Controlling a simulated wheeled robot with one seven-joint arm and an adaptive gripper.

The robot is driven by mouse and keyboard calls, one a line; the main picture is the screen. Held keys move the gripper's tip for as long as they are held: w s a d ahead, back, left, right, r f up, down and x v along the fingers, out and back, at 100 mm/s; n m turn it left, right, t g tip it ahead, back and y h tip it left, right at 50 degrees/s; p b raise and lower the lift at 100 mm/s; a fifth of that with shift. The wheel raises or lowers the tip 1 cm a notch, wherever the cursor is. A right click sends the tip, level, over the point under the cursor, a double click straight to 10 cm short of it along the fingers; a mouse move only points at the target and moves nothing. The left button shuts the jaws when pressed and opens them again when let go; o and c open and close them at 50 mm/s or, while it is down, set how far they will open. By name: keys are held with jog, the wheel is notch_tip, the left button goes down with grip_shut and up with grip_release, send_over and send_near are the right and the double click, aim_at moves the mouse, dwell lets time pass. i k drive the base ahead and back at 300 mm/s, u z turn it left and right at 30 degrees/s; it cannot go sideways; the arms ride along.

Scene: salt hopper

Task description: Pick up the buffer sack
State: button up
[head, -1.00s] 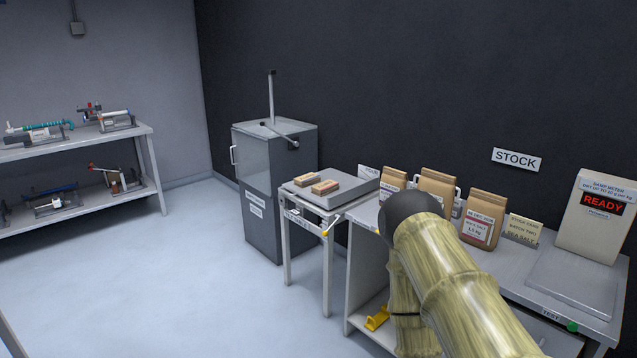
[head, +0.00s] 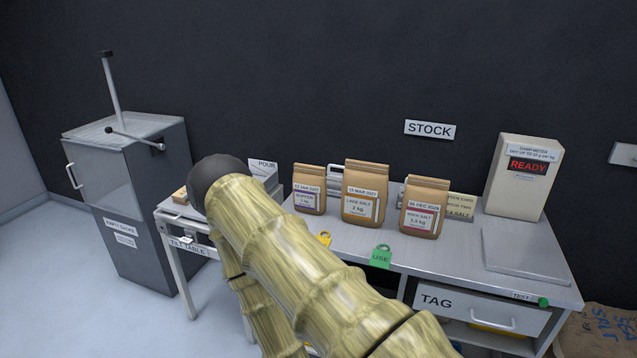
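The buffer sack (head: 309,192) is the leftmost of three brown paper sacks standing upright on the grey stock bench (head: 470,258). It is the smallest of them, with a purple-banded label that reads BUFFER. It stands apart from the lake salt sack to its right, and nothing covers its front. My bamboo-textured arm crosses the lower left foreground, in front of and below the sack. My gripper is not in view, so its state cannot be seen.
The lake salt sack (head: 364,195) and rock salt sack (head: 424,208) stand to the right. The damp meter (head: 523,177) reads READY behind a flat plate (head: 524,254). A tilt table (head: 183,215) and grey cabinet (head: 130,205) stand left.

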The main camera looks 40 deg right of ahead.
aim_at(309, 182)
jog(key=z, duration=0.65)
jog(key=i, duration=0.9)
jog(key=z, duration=0.75)
